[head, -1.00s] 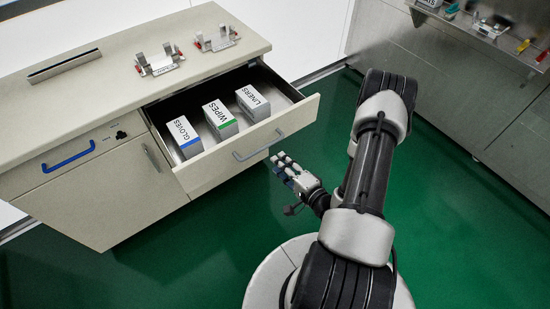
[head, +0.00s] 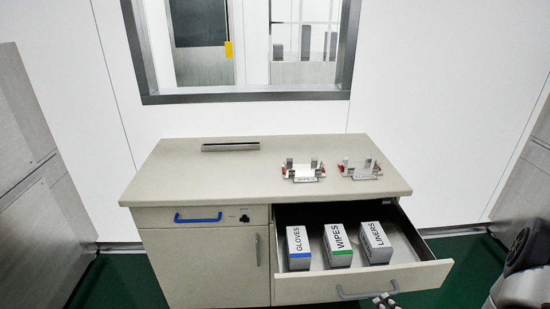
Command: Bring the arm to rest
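My arm (head: 520,275) shows only in part at the lower right corner of the head view. My gripper (head: 385,299) shows only as its tips at the bottom edge, in front of the open drawer near its handle. The rest of the gripper is cut off by the frame. Its opening is too small and cropped to judge, and I cannot tell whether it touches the drawer front.
The cabinet (head: 205,265) has its right drawer (head: 415,278) pulled out, holding GLOVES (head: 298,249), WIPES (head: 338,246) and LINERS (head: 375,244) boxes. Two small fixtures (head: 303,171) (head: 360,169) and a slotted bar (head: 230,147) are on top. Green floor (head: 118,285) is open at left.

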